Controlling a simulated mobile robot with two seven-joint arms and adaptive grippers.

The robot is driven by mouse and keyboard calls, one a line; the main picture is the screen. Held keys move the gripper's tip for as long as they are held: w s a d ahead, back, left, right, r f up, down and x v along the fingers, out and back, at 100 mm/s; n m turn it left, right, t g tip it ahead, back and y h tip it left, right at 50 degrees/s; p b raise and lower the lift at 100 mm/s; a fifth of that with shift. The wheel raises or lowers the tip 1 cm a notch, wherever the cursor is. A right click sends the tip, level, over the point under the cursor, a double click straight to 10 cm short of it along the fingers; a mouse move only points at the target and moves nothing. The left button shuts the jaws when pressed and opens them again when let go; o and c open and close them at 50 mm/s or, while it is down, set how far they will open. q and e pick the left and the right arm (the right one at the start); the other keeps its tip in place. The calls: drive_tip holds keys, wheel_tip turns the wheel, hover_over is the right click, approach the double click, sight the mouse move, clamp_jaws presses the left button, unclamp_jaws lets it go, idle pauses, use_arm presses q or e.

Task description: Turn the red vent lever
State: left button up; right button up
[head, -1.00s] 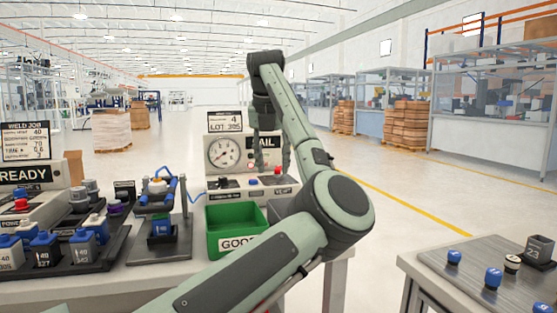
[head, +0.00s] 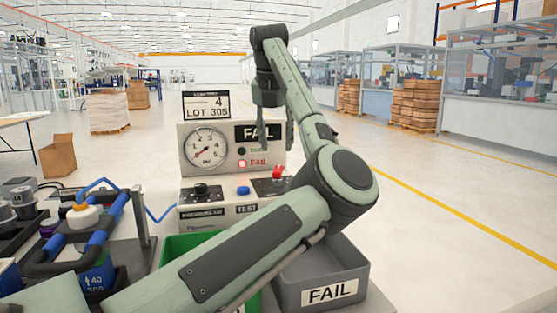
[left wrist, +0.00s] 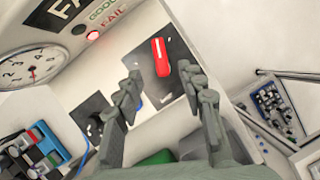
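The red vent lever (head: 278,172) sits on a dark plate at the right of the tester's (head: 222,162) front ledge. In the left wrist view the red lever (left wrist: 161,57) lies past the fingertips, in line with the gap between them. My left gripper (head: 275,145) points down above the lever in the head view. In the left wrist view its fingers (left wrist: 161,80) are spread with nothing between them, apart from the lever. My right gripper is in neither view.
The tester carries a gauge (head: 206,147), a lit red FAIL lamp (head: 242,163), a black knob (head: 201,189) and a blue button (head: 243,191). A green bin (head: 180,247) and a grey FAIL bin (head: 350,266) stand in front. A blue-handled fixture (head: 95,240) is at left.

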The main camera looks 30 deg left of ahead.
sight(278, 169)
use_arm(q)
drive_tip(key=p+x, duration=0.1)
drive_tip(key=x, duration=0.6)
drive_tip(key=shift+f, duration=0.3)
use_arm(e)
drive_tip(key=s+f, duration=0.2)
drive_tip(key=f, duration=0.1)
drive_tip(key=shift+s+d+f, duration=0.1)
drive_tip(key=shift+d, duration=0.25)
use_arm(q)
clamp_jaws()
